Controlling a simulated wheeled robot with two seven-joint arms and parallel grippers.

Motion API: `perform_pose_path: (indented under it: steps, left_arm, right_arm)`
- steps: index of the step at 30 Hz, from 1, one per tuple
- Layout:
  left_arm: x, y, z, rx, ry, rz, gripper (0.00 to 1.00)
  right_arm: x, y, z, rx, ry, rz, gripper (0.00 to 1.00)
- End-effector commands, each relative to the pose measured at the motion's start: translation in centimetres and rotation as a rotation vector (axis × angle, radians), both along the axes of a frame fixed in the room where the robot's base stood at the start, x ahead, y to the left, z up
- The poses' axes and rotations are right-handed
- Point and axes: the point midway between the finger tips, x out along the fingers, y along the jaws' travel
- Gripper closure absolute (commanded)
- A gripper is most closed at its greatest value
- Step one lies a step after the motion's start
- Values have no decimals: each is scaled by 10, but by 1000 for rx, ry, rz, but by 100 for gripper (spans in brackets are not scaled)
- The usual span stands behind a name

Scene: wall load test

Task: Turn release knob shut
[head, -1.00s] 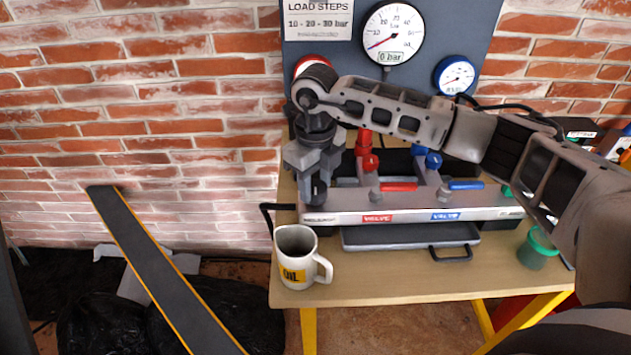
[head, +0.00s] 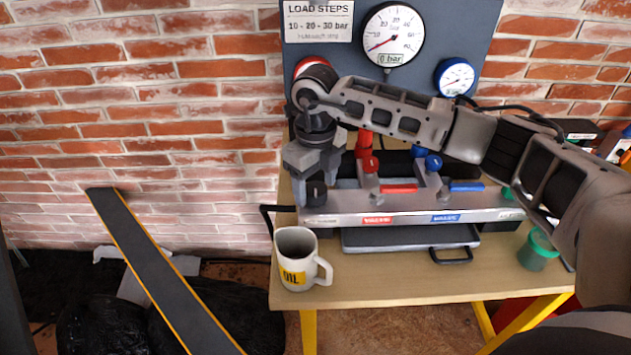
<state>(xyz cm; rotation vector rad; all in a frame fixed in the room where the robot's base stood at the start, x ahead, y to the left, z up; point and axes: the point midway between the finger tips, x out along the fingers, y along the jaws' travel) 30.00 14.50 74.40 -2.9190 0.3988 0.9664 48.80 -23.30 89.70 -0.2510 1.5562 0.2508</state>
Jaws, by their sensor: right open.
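The release knob (head: 316,194) is a small black knob at the left end of the grey pump manifold (head: 345,213). My right gripper (head: 313,187) points down at it from above, with its grey fingers apart around the knob's upper part. I cannot tell whether a finger touches it. The manifold carries a red valve handle (head: 399,189) and a blue valve handle (head: 466,186). The large gauge (head: 393,36) above reads about 0 bar. My left gripper is not in view.
A white OIL mug (head: 296,262) stands just in front of the knob on the wooden table (head: 400,288). A smaller blue gauge (head: 455,77) hangs on the panel. The table front is mostly clear.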

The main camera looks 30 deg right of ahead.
Motion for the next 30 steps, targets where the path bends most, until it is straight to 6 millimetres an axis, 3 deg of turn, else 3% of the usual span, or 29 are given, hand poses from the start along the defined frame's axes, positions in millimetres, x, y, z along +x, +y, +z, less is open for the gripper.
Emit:
perform_pose_path:
  steps: [5, 15, 21, 30]
  left_arm:
    - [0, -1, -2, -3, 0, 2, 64]
    - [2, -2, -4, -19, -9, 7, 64]
    - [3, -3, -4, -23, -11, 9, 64]
    - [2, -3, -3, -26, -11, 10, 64]
  right_arm:
    - [1, 0, 22, 1, -5, 1, 37]
    - [1, 0, 104, 2, -8, 0, 37]
    - [1, 0, 140, 1, -5, -2, 37]
    - [0, 0, 159, 1, -3, -1, 37]
